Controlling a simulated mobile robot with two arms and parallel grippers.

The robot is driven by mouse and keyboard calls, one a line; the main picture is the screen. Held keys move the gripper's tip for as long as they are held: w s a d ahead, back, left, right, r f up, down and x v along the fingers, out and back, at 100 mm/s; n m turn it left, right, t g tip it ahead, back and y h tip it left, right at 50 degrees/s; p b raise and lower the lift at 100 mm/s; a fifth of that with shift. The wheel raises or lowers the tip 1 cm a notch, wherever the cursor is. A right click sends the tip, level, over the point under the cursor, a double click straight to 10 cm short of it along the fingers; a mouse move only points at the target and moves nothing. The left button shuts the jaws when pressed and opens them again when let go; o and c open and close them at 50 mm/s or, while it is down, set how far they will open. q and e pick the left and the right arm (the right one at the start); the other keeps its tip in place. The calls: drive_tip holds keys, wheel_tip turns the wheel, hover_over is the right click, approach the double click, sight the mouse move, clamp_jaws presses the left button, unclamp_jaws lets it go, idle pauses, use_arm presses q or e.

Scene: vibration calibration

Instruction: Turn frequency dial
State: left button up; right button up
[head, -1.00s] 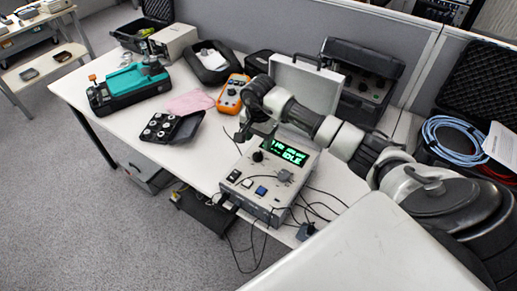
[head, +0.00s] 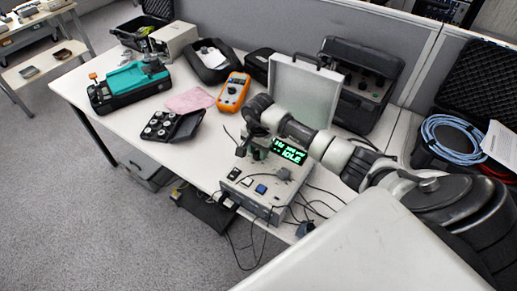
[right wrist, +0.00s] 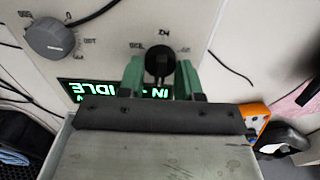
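The pale control box (head: 240,205) stands near the table's front edge, its lit green display (head: 289,151) reading IDLE. The display also shows upside down in the right wrist view (right wrist: 112,91). A black dial (right wrist: 159,64) with small print around it, seemingly Hz, sits beside the display. My right gripper (right wrist: 160,72) has its green fingers on either side of this dial, with narrow gaps visible, so it looks open. In the head view my right gripper (head: 256,154) is low over the box and hides the dial. My left gripper is not in view.
A grey knob (right wrist: 48,38) is on the same panel, with a blue button (head: 261,189) and switches near the front. An open silver case (head: 300,90) and an orange meter (head: 233,92) stand behind. Loose black cables lie right of the box.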

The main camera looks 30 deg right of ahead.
drive_tip(key=shift+c, duration=0.3)
drive_tip(key=shift+f+m+b, duration=0.15)
drive_tip(key=shift+m+b, duration=0.55)
drive_tip(key=shift+b, duration=0.1)
drive_tip(key=shift+m+b, duration=0.75)
drive_tip(key=shift+m, duration=0.45)
drive_tip(key=m+b, duration=0.1)
drive_tip(key=m, duration=0.5)
drive_tip(key=shift+s+b, duration=0.15)
drive_tip(key=shift+b, duration=0.2)
drive_tip(key=m, duration=0.7)
drive_tip(key=shift+s+a+m+b, duration=0.1)
drive_tip(key=shift+m+b, duration=0.2)
drive_tip(key=shift+b, duration=0.1)
drive_tip(key=m, duration=0.6)
drive_tip(key=shift+a, duration=0.1)
drive_tip(key=shift+m, duration=0.4)
drive_tip(key=shift+r, duration=0.2)
